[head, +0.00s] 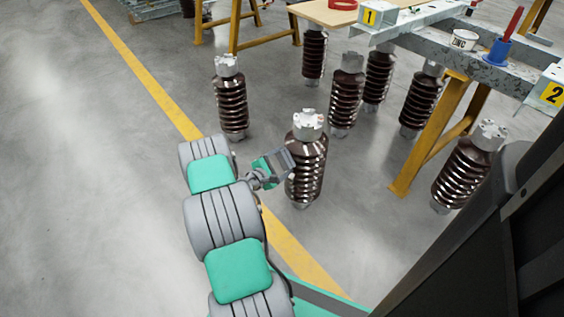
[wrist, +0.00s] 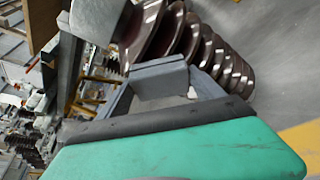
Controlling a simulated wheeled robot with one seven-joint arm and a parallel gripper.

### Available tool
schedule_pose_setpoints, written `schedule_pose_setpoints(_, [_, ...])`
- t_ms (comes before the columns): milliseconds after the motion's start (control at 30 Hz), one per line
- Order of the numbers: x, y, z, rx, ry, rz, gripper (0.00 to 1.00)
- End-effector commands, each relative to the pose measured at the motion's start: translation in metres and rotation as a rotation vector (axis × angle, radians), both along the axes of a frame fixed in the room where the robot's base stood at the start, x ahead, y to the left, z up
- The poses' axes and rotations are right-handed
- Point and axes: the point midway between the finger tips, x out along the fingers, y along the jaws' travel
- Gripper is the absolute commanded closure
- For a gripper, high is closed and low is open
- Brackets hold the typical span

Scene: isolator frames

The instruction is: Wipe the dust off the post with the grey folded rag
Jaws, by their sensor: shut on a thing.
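The nearest post (head: 307,177) is an upright brown ribbed insulator with a pale metal cap, standing on the floor. It also shows in the wrist view, tilted by the camera (wrist: 178,35), with its cap at the upper left. My gripper (head: 272,168) is at the post's left side, at the height of its upper ribs. It is shut on the grey folded rag (wrist: 160,82), a small block between the fingers. The rag is close to the ribs; I cannot tell whether it touches them. I cannot make out dust on the post.
Several similar posts stand behind and to the right, one at the back left (head: 232,105) and one at the far right (head: 467,170). A yellow trestle leg (head: 430,140) and a steel beam with pots stand to the right. The floor left of the yellow line (head: 150,80) is clear.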

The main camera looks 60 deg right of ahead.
Motion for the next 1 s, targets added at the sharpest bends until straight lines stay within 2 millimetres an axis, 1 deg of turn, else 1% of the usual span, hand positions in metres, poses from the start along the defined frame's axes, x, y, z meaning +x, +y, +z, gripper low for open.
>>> schedule_pose_setpoints(33, [-0.003,0.0,-0.006,0.002,0.001,-0.005,0.56])
schedule_pose_setpoints(167, [-0.004,0.0,-0.01,0.003,0.002,-0.007,0.56])
schedule_pose_setpoints(400, [-0.004,0.001,-0.038,0.005,0.002,-0.008,0.56])
schedule_pose_setpoints(633, [-0.002,0.002,-0.045,0.005,0.003,-0.005,0.56])
schedule_pose_setpoints(900, [0.001,0.004,-0.074,0.003,0.002,-0.001,0.56])
schedule_pose_setpoints(1000, [0.002,0.004,-0.076,0.002,0.002,0.0,0.56])
